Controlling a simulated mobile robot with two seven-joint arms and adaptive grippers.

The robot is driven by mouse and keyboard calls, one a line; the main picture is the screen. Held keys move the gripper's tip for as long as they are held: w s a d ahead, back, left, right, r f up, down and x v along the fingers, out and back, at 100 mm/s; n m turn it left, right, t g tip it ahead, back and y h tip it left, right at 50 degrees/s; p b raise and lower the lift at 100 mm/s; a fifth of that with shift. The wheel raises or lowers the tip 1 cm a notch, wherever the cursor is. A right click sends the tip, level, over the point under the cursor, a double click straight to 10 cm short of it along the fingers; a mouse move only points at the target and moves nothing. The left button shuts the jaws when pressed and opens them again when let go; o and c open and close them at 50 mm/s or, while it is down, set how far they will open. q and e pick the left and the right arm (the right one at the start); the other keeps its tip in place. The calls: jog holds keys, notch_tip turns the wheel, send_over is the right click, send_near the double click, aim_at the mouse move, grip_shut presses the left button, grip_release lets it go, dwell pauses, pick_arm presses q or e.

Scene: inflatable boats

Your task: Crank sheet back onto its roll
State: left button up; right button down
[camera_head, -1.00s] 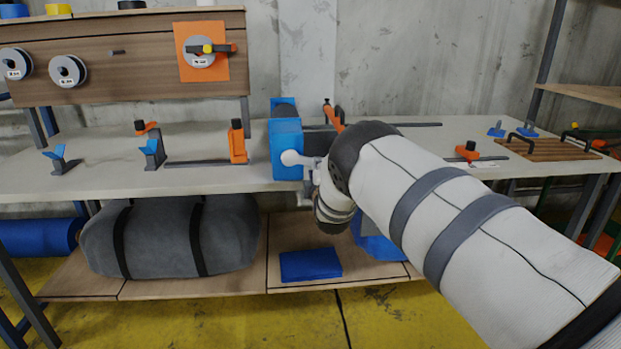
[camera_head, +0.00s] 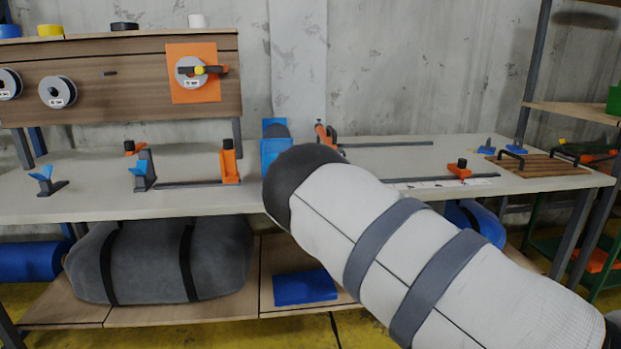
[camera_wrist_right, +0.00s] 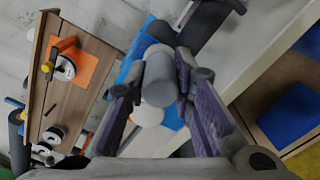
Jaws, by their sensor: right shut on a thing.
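In the right wrist view my right gripper (camera_wrist_right: 160,92) is shut on a pale grey, rounded crank handle (camera_wrist_right: 158,82), with a dark pad on each side of it. Behind the handle is a blue fixture (camera_wrist_right: 128,68). My right arm comes in from the right and hides the crank, the right gripper and part of the fixture. A blue roll (camera_head: 478,220) shows partly under the bench behind my arm; I cannot tell whether it is the sheet's roll. My left gripper is not in view.
The bench top (camera_head: 75,200) carries an orange block (camera_head: 229,162), small blue-and-grey stands and a slatted wooden board (camera_head: 540,168). Below, a strapped grey bundle (camera_head: 160,260) and a flat blue piece (camera_head: 304,287) lie on the lower shelf. Grey wall stands close behind.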

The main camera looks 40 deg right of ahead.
jog(key=shift+r, duration=0.1)
dwell(0.3)
jog(key=c, duration=1.4)
grip_release()
jog(key=shift+o, duration=0.2)
jog(key=v, duration=1.2)
